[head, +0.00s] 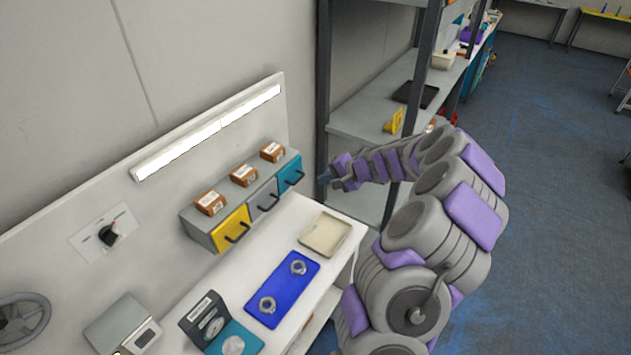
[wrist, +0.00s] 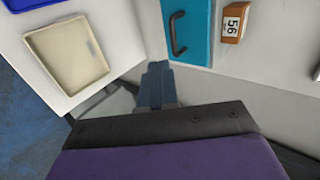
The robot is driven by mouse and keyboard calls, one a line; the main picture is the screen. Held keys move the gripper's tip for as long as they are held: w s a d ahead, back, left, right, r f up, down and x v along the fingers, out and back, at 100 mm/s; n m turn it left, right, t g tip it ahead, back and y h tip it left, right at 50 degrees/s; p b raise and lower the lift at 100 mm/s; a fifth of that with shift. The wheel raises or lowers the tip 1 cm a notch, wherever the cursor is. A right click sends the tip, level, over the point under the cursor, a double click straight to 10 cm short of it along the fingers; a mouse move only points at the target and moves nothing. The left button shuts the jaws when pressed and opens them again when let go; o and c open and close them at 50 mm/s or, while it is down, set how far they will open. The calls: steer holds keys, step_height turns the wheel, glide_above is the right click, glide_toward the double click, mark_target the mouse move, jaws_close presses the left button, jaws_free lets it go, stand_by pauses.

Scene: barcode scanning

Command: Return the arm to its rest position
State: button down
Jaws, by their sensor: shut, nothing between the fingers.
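My gripper (head: 324,179) is at the end of my grey and purple arm, in front of the shelf post and to the right of the teal drawer (head: 291,173) in the head view. In the wrist view its fingers (wrist: 157,82) are together with nothing between them. They point toward the gap between the cream tray and the teal drawer. My arm reaches out from the lower right and bends back toward the wall.
The white workbench (head: 192,276) holds a cream tray (head: 326,234), a blue mat (head: 283,289) with two metal rings and a gauge box. Small brown boxes (head: 272,152) sit on the drawer unit. A shelf rack (head: 352,119) stands behind my arm. Open floor (head: 560,200) lies right.

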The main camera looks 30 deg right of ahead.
steer(key=v, duration=0.6)
steer(key=shift+r, duration=0.3)
